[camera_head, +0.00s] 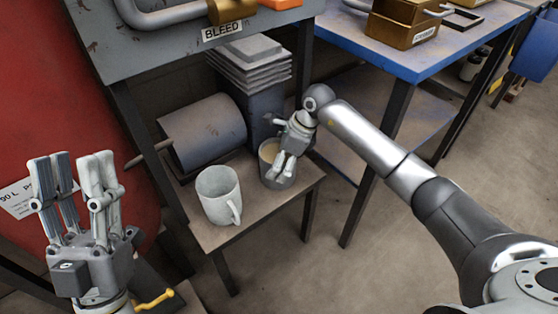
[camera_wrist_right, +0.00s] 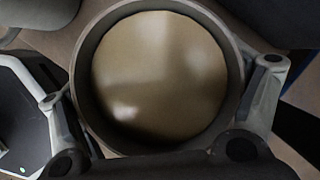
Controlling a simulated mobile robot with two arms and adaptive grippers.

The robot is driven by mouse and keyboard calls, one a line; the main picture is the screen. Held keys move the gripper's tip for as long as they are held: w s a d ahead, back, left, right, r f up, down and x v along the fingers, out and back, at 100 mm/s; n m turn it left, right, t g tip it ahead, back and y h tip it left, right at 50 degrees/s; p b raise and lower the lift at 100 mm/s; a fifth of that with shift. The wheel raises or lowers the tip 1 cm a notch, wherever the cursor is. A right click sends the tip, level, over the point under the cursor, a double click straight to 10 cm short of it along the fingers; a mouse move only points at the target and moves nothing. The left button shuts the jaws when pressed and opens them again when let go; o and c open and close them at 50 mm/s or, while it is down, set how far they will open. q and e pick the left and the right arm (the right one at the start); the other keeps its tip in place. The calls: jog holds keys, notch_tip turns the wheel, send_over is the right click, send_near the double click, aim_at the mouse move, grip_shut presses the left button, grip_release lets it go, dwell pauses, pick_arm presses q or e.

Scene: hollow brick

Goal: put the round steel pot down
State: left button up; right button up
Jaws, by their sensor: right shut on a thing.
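The round steel pot (camera_head: 269,152) is at the back of a small low table (camera_head: 226,232), partly hidden by my right gripper. In the right wrist view the pot (camera_wrist_right: 88,62) fills the middle, with a tan inside and a dark rim. My right gripper (camera_head: 284,172) is shut on it, with fingers on both sides of the pot. The pot looks upright; I cannot tell whether its base touches the table top. My left gripper (camera_head: 77,172) is open and empty at the left, away from the table.
A white mug (camera_head: 217,195) stands on the low table left of the pot, its handle toward the front right. A grey cylinder (camera_head: 202,133) and stacked plates (camera_head: 252,65) are behind. A blue-edged workbench (camera_head: 403,68) is at right. A red tank (camera_head: 62,90) is at left.

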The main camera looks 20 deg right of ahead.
jog(key=o, duration=1.3)
